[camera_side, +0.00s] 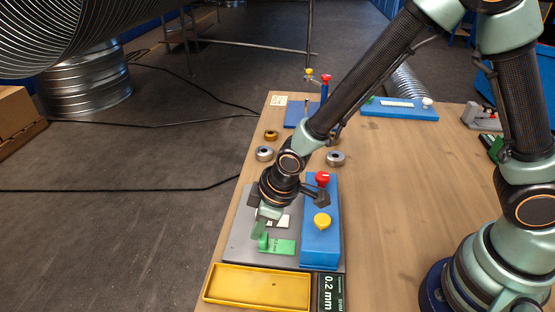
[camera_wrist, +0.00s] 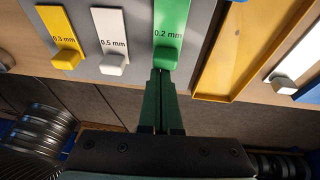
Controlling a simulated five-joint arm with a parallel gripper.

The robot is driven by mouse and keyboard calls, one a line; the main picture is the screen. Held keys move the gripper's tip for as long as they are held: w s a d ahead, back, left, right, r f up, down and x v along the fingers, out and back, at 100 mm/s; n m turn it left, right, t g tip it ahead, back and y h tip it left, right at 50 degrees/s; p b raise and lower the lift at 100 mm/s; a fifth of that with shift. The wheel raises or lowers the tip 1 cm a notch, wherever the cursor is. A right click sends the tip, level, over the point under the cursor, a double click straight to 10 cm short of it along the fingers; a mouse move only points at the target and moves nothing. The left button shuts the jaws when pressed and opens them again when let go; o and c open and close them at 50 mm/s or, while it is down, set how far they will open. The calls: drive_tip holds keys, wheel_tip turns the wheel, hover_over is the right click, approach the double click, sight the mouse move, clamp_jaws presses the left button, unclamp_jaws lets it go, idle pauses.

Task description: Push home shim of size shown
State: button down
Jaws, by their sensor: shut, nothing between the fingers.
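The size sign (camera_side: 329,293) reads 0.2 mm. The green shim (camera_wrist: 174,18) is marked 0.2 mm and has a raised end tab; in the side view the green shim (camera_side: 284,246) lies on the grey plate (camera_side: 236,243) with its far end toward the blue block (camera_side: 318,248). The white shim (camera_wrist: 109,22) is marked 0.5 mm and the yellow shim (camera_wrist: 60,22) 0.3 mm. My gripper (camera_wrist: 161,75) is shut and empty, its tips right at the green shim's tab; I cannot tell whether they touch. In the side view my gripper (camera_side: 261,229) partly hides the shims.
A yellow tray (camera_side: 213,291) lies at the front edge beside the sign. The blue block carries a yellow knob (camera_side: 322,221) and a red knob (camera_side: 322,179). Metal rings (camera_side: 264,154) stand behind the plate. The table to the right is mostly clear.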

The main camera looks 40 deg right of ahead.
sight(268, 239)
drive_tip(key=shift+s+d, duration=1.05)
drive_tip(key=w+a, duration=0.3)
drive_tip(key=shift+w+a, duration=0.1)
drive_tip(key=d+v, duration=0.1)
drive_tip(key=v, duration=0.9)
drive_tip(key=s+d+r+m, duration=0.2)
drive_tip(key=d+r+m, duration=0.1)
drive_tip(key=d, duration=0.3)
drive_tip(key=s+d+r+m+t+h, duration=0.1)
drive_tip(key=d+r+m, duration=0.2)
drive_tip(key=d+r, duration=0.2)
drive_tip(key=s+d+r+m+t+h, duration=0.1)
drive_tip(key=d+r, duration=0.3)
drive_tip(key=d, duration=0.4)
drive_tip(key=shift+s+d+m, duration=0.4)
drive_tip(key=shift+s+m, duration=0.5)
drive_tip(key=c, duration=1.5)
unclamp_jaws()
drive_tip(key=shift+r, duration=0.1)
drive_tip(key=shift+c, duration=0.2)
